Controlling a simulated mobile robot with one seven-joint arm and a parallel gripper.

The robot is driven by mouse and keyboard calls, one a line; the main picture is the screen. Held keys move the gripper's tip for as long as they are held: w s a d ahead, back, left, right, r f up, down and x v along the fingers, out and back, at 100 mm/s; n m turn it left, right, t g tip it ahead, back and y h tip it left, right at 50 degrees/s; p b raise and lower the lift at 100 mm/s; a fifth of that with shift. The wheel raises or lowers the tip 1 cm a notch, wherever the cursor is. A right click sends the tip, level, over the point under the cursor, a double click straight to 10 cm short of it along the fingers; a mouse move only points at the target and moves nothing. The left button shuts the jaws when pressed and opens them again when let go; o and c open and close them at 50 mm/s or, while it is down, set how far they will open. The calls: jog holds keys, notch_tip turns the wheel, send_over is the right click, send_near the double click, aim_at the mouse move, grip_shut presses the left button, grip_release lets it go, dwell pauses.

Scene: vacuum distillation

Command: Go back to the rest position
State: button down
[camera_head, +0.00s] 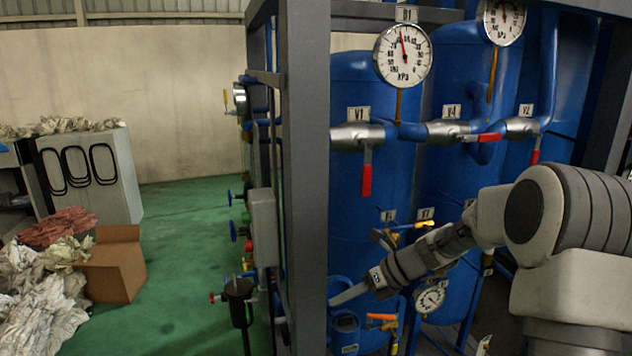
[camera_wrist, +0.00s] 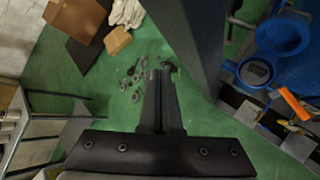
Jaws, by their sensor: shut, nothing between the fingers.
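My gripper (camera_head: 345,296) reaches left in front of the blue tanks (camera_head: 358,215), low beside the grey frame post. Its fingers point down and left, with the tips close to the post's edge. In the wrist view my gripper (camera_wrist: 159,72) shows two dark fingers closed together with nothing between them, over the green floor. My arm stretches in from the right of the head view, bent at the elbow. Whether the fingers touch the post cannot be told.
The grey post (camera_head: 305,180) stands close to my gripper. Red-handled valves (camera_head: 366,180) and a pressure gauge (camera_head: 403,55) are above; a lower gauge (camera_head: 430,299) and an orange handle (camera_wrist: 294,104) are nearby. A cardboard box (camera_head: 113,265) and crumpled sheets lie left. Green floor (camera_head: 190,240) is open between.

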jog(key=s+d+r+n+t+h, duration=0.1)
jog(key=s+d+r+n+h, duration=0.1)
jog(key=s+n, duration=0.7)
jog(key=s+d+r+n+t+h, duration=0.1)
jog(key=s+d+r+n+h, duration=0.2)
jog(key=s+r+n, duration=0.3)
jog(key=s+d+r+n+t+h, duration=0.1)
jog(key=s+d+r+n+h, duration=0.2)
jog(key=s+n, duration=1)
jog(key=shift+s+d+r+h, duration=0.15)
jog(key=shift+s+r+h, duration=0.65)
jog(key=shift+h, duration=0.1)
